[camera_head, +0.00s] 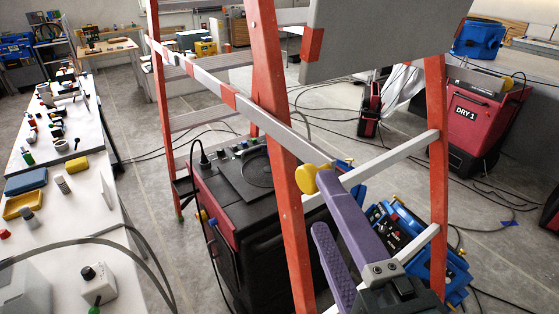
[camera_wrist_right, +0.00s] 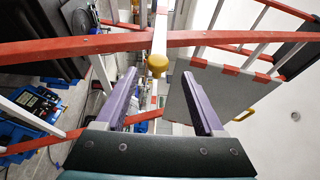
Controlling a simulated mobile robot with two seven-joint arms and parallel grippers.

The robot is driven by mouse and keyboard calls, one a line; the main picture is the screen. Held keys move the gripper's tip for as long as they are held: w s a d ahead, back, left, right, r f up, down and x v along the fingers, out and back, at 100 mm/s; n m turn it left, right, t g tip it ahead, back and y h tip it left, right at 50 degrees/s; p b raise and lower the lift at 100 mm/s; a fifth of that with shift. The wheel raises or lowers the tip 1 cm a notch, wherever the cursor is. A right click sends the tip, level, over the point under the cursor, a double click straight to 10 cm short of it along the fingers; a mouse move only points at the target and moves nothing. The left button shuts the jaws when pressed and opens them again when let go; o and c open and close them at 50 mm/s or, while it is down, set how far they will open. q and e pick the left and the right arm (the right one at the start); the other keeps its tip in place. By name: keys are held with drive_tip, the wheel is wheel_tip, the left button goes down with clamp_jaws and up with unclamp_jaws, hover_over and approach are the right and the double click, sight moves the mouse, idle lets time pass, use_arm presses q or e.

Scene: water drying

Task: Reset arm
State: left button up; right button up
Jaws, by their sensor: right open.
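My right gripper (camera_head: 322,203) reaches in from the lower right in the head view, with its two purple fingers spread apart and nothing between them. The right wrist view also shows both fingers (camera_wrist_right: 159,76) apart. A yellow knob (camera_head: 306,178) shows beside the tip of the upper finger in the head view. In the wrist view the knob (camera_wrist_right: 157,65) appears between and beyond the fingertips; I cannot tell whether it touches a finger. My left gripper is not in view.
A red-and-grey ladder-like frame (camera_head: 286,150) stands close around my right gripper, with a grey panel (camera_head: 385,38) above. A black machine (camera_head: 245,200) stands behind it. Blue units (camera_head: 385,225) lie right. A white workbench (camera_head: 85,210) with tools runs left. Cables cross the floor.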

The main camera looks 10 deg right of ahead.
drive_tip(key=shift+a+r, duration=0.1)
drive_tip(key=s+a+f+n+g+y, duration=0.25)
drive_tip(key=a+n+g+y, duration=0.45)
drive_tip(key=n, duration=0.8)
drive_tip(key=s+d+f+n+g+h, duration=0.2)
drive_tip(key=s+d+n+g+h, duration=0.1)
drive_tip(key=s+d, duration=0.3)
drive_tip(key=s+d+f+n+g+h, duration=0.2)
drive_tip(key=s+d+f+g, duration=0.15)
drive_tip(key=d, duration=0.45)
wheel_tip(320, 180, up, 16)
drive_tip(key=s+d+p, duration=0.1)
drive_tip(key=p, duration=1.3)
drive_tip(key=shift+s+f+g+h+p, duration=0.2)
drive_tip(key=shift+g+h+p, duration=0.15)
drive_tip(key=shift+h+p, duration=0.05)
